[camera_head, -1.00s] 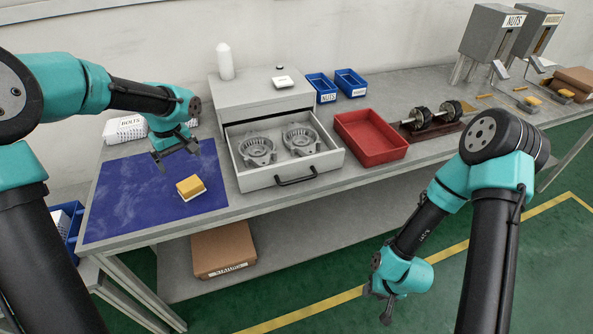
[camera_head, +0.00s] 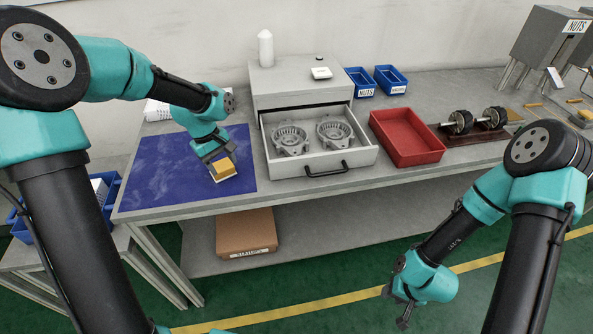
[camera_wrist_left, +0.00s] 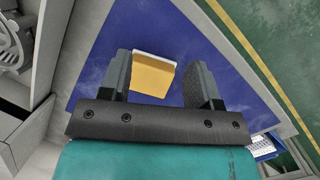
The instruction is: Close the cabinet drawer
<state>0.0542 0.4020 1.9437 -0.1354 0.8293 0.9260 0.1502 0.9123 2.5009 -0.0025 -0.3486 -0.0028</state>
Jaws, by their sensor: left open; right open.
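The grey cabinet (camera_head: 300,84) stands on the bench against the wall. Its drawer (camera_head: 285,167) is pulled out toward the front and holds two round metal alternator housings (camera_head: 291,139). A black handle (camera_head: 326,171) is on the drawer front. My left gripper (camera_head: 215,160) is left of the drawer, over the blue mat. It is open, with a yellow block with a white edge (camera_wrist_left: 153,75) between and just beyond its fingers in the left wrist view. I cannot tell whether the fingers touch the block. My right gripper (camera_head: 404,309) is open and empty, low in front of the bench.
A red tray (camera_head: 434,158) sits close to the drawer's right side. The blue mat (camera_head: 160,180) lies to its left. Blue bins (camera_head: 391,79) stand behind the tray. A white bottle (camera_head: 265,48) stands on the cabinet. A cardboard box (camera_head: 245,232) is on the lower shelf.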

